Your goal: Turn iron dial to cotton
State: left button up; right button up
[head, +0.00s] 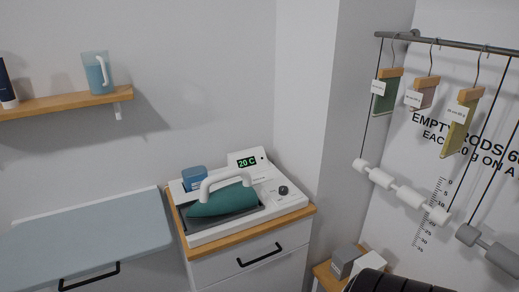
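A teal iron (222,199) with a white handle rests on a white ironing station (215,235) on top of a small cabinet at centre. A dark round dial (283,190) sits on the station's right side. Its pointer and any setting labels are too small to read. A small display (247,163) at the back of the station reads 20 C in green. Neither of my grippers is in view. A dark rounded part at the bottom right edge looks like part of my arm, well apart from the dial.
A pale blue ironing board (85,240) lies left of the cabinet (252,258). A wooden shelf (65,104) holds a blue jug (96,73). A wall corner stands right of the station. Hanging cloths and rods are at right, above small grey and white blocks.

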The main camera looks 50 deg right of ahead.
aim_at(283, 190)
jog(key=z, duration=1.85)
